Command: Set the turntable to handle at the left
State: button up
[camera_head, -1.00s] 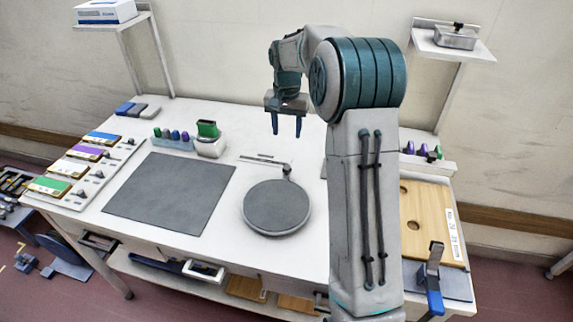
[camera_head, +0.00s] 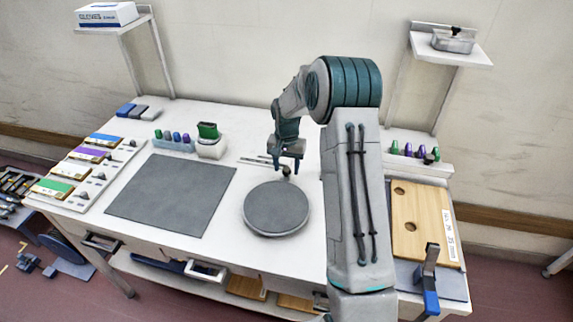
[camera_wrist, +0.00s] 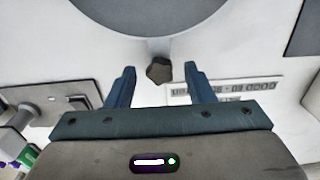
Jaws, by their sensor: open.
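The turntable (camera_head: 277,209) is a round dark-grey disc on the white bench, right of the large grey mat. Its handle, a small dark knob (camera_head: 286,171), stands on a short arm at the disc's far side, slightly right of centre. In the wrist view the disc (camera_wrist: 150,14) fills the top edge, and the knob (camera_wrist: 159,71) shows between the two fingertips. My gripper (camera_head: 283,166) is open, pointing down over the knob, one blue finger on each side of it. I see a gap on both sides. How far the fingertips reach down beside the knob I cannot tell.
A grey mat (camera_head: 171,194) lies left of the turntable. A rack of small coloured pieces (camera_head: 173,142) and a white holder with a green block (camera_head: 209,141) stand behind it. A wooden board (camera_head: 423,229) lies at the right.

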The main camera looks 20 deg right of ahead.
jog(key=shift+f, duration=0.1)
grip_shut()
jog(key=shift+a, duration=0.1)
